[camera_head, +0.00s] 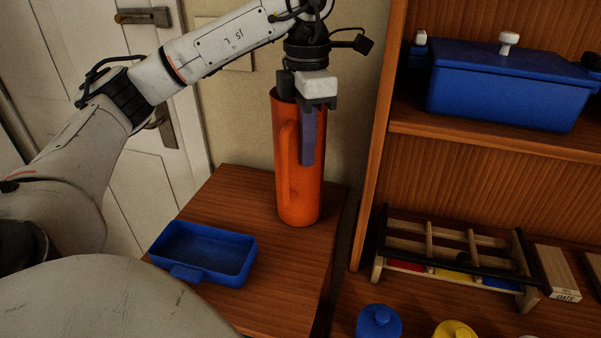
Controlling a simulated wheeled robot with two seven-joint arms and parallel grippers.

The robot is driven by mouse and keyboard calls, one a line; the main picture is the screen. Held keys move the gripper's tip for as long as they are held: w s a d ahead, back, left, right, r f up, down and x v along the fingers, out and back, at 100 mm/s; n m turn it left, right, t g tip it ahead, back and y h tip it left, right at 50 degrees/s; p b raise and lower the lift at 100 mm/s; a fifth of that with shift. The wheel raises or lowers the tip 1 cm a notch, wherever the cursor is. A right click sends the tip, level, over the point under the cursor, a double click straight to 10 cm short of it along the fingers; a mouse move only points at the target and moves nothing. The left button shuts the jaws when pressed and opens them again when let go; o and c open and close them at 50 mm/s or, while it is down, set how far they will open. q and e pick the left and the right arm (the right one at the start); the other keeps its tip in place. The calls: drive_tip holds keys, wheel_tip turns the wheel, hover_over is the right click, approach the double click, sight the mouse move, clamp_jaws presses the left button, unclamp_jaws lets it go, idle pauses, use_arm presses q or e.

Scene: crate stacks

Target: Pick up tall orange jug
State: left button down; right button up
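The tall orange jug (298,190) stands upright on the small wooden table, its handle facing toward me and to the left. My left gripper (308,135) points straight down at the jug's top. One long finger shows in front of the jug's near wall, reaching down to about its middle. The other finger is hidden, so I cannot tell whether it is inside the jug or whether the fingers press on the wall. My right gripper is not in view.
A blue open tray (246,265) lies on the table's left front. A wooden shelf (484,147) stands close on the right, holding a blue lidded box (505,85) and a wooden rack (455,262). Blue (378,322) and yellow (455,330) knobbed pieces sit at the lower right.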

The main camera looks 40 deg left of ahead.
use_arm(q)
drive_tip(key=shift+r, duration=0.25)
drive_tip(key=shift+r+p, duration=0.5)
drive_tip(key=shift+r, duration=2.9)
drive_tip(key=s+d+b, duration=0.1)
drive_tip(key=s+d, duration=0.4)
drive_tip(key=s, duration=0.3)
drive_tip(key=s+d, duration=0.4)
drive_tip(key=s, duration=0.5)
drive_tip(key=shift+s+d+b, duration=0.25)
drive_tip(key=shift+d+b, duration=0.1)
drive_tip(key=shift+b, duration=0.05)
drive_tip(key=shift+f, duration=0.1)
